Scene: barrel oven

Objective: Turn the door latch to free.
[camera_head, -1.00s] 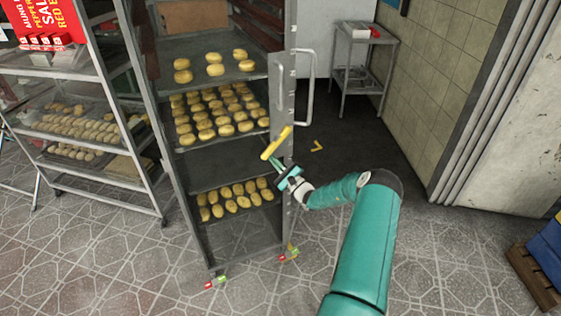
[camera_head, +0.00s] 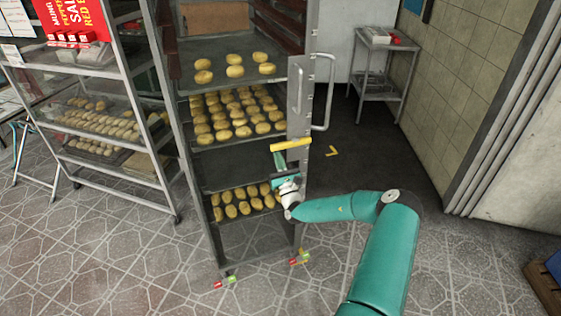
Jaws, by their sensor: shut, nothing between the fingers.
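The door latch (camera_head: 291,144) is a yellow bar on the front right upright of the tall metal rack (camera_head: 205,215). It lies nearly level, its right end slightly higher. My gripper (camera_head: 278,157) is shut and empty, pointing up just below the left part of the bar. Its tips look very close to the bar; I cannot tell whether they touch it. The latch's pivot and mounting are not clear at this size.
Trays of yellow buns (camera_head: 232,115) fill several levels of the rack. A long metal handle (camera_head: 325,92) stands out at its right. Another bun rack (camera_head: 105,125) is at left, and a small metal stand (camera_head: 385,75) at the back right. Tiled floor is open in front.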

